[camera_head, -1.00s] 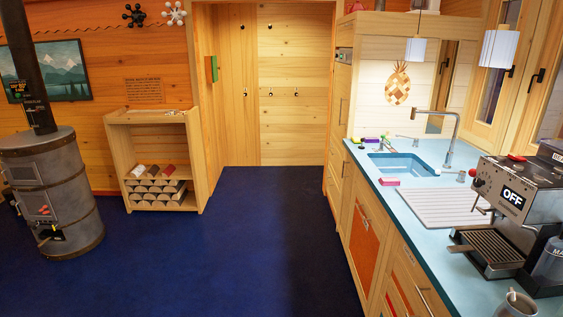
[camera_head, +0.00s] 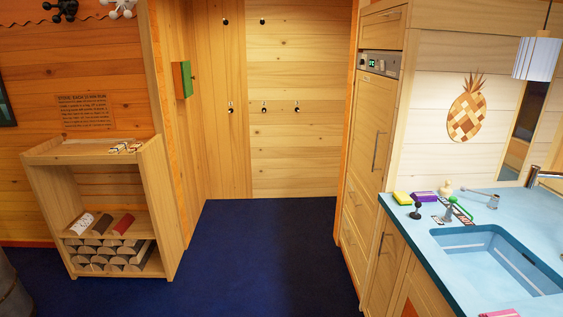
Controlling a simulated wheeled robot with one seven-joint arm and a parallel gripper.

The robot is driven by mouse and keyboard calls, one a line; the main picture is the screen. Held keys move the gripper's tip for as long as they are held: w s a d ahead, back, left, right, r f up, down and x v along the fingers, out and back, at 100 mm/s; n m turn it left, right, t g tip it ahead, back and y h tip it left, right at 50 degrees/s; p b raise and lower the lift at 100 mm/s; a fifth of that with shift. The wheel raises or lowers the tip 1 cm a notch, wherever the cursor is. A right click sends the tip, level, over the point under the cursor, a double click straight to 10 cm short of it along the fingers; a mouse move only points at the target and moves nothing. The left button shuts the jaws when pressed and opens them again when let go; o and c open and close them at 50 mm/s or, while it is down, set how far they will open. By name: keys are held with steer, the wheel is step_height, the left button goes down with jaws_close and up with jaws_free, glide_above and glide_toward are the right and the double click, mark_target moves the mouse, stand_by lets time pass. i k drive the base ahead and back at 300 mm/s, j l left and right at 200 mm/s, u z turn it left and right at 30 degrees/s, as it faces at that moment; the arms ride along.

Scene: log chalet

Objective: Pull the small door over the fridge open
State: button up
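The small door (camera_head: 383,23) is a pale wooden panel at the top of the tall built-in cabinet, right of the picture's middle. It looks shut, and I see it at a steep angle. My gripper is not in view.
A blue counter (camera_head: 440,240) with a sink (camera_head: 492,256) fills the lower right, with small items near its back. A wooden shelf (camera_head: 153,205) holding logs stands at left. The dark blue floor (camera_head: 265,250) between them is clear.

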mark_target(385, 29)
steer(key=i, duration=2.5)
steer(key=z, duration=0.05)
